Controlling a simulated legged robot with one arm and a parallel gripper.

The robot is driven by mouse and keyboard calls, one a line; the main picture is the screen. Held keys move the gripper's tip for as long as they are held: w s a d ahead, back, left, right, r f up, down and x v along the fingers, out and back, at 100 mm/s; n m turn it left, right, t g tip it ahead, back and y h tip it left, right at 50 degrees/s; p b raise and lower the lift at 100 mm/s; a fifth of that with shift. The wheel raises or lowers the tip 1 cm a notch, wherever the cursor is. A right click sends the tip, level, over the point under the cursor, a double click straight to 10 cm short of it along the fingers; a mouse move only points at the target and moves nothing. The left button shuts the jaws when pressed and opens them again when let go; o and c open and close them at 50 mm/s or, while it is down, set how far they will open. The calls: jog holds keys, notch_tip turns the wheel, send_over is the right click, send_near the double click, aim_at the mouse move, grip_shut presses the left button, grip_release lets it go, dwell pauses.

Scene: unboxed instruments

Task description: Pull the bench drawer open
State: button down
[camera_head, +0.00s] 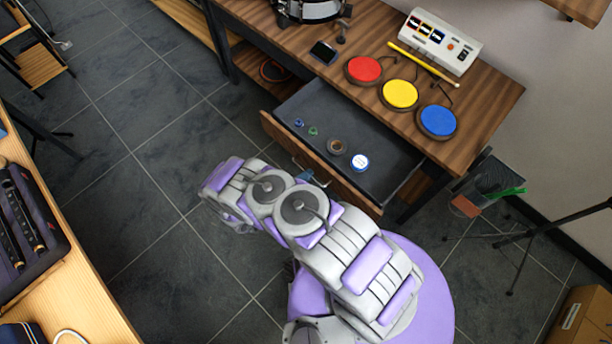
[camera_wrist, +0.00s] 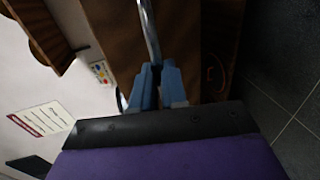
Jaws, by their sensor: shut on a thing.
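The bench drawer (camera_head: 318,163) stands pulled out from under the wooden bench (camera_head: 490,105), with its dark inside showing. In the head view, the blue fingertips of my gripper (camera_head: 304,176) are at the drawer's front panel, partly hidden by my arm. In the wrist view, my gripper (camera_wrist: 158,80) has its two blue fingers closed around the metal drawer handle (camera_wrist: 149,32). The part of the handle between the fingers is hidden.
Red, yellow and blue pads (camera_head: 437,121) sit on the bench top. A desk (camera_head: 70,275) stands at left. Tiled floor (camera_head: 150,150) is clear between.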

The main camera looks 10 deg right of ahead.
jog(key=shift+s+d+f, duration=0.1)
jog(key=shift+s+f, duration=0.05)
jog(key=shift+f, duration=0.05)
jog(key=c, duration=1.4)
grip_release()
jog(key=shift+o, duration=1.1)
jog(key=shift+r, duration=0.1)
jog(key=p+v, duration=0.4)
jog(key=v, duration=1.3)
jog(key=shift+a, duration=0.35)
